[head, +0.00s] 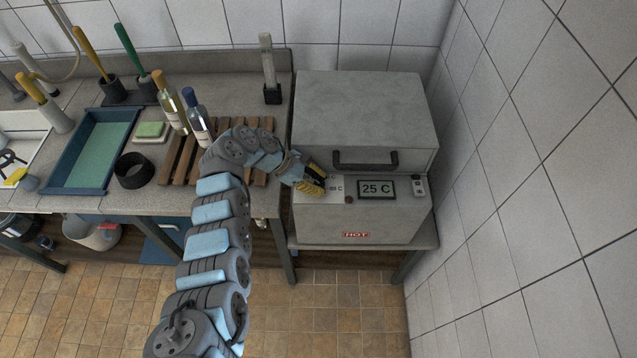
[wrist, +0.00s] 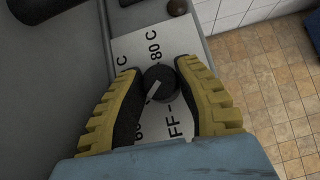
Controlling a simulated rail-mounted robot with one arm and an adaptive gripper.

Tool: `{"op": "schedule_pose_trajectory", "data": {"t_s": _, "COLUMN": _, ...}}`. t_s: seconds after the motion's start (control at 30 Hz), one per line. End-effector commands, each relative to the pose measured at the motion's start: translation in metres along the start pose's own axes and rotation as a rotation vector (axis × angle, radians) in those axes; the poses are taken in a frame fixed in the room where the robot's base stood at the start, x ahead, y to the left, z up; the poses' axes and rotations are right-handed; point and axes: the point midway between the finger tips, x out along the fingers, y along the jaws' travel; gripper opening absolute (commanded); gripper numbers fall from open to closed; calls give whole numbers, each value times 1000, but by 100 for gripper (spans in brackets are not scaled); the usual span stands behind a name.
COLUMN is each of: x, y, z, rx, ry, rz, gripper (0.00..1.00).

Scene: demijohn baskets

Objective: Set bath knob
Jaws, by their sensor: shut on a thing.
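The bath knob (wrist: 160,84) is a dark round knob with a pale pointer mark, on a light label plate (wrist: 140,50) with printed settings such as "80 C" and "FF". The pointer slants toward the lower left in the wrist view. My gripper (wrist: 162,88) has yellow ribbed fingers with dark pads, closed on both sides of the knob. In the head view my gripper (head: 318,182) is at the left of the bath's front panel and hides the knob. The grey bath (head: 362,220) has a display (head: 377,189) reading "25 C" and a red "HOT" label.
The bath's lid (head: 365,110) is down, with a dark handle (head: 365,160). A tiled wall stands close on the right. On the left bench are bottles (head: 198,120) near a wooden rack (head: 180,160), and a blue tray (head: 72,178).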

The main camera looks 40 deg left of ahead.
Motion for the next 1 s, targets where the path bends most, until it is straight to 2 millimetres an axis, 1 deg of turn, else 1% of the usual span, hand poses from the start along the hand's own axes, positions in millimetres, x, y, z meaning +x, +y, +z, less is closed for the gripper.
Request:
{"op": "schedule_pose_trajectory", "data": {"t_s": 0.07, "x": 1, "y": 0, "z": 0, "rx": 0, "ry": 0, "rz": -1, "gripper": 0}}
{"op": "schedule_pose_trajectory", "data": {"t_s": 0.1, "x": 1, "y": 0, "z": 0, "rx": 0, "ry": 0, "rz": -1, "gripper": 45}}
{"op": "schedule_pose_trajectory", "data": {"t_s": 0.17, "x": 1, "y": 0, "z": 0, "rx": 0, "ry": 0, "rz": -1, "gripper": 62}}
{"op": "schedule_pose_trajectory", "data": {"t_s": 0.2, "x": 1, "y": 0, "z": 0, "rx": 0, "ry": 0, "rz": -1, "gripper": 63}}
{"op": "schedule_pose_trajectory", "data": {"t_s": 0.47, "x": 0, "y": 0, "z": 0, "rx": 0, "ry": 0, "rz": 0, "gripper": 63}}
{"op": "schedule_pose_trajectory", "data": {"t_s": 0.57, "x": -4, "y": 0, "z": 0, "rx": 0, "ry": 0, "rz": 1, "gripper": 63}}
{"op": "schedule_pose_trajectory", "data": {"t_s": 0.67, "x": -14, "y": 1, "z": -1, "rx": -1, "ry": 1, "rz": 4, "gripper": 63}}
{"op": "schedule_pose_trajectory", "data": {"t_s": 0.77, "x": -30, "y": 1, "z": -1, "rx": -1, "ry": 2, "rz": 3, "gripper": 63}}
{"op": "schedule_pose_trajectory", "data": {"t_s": 1.0, "x": -77, "y": 0, "z": -1, "rx": -1, "ry": 2, "rz": 1, "gripper": 63}}
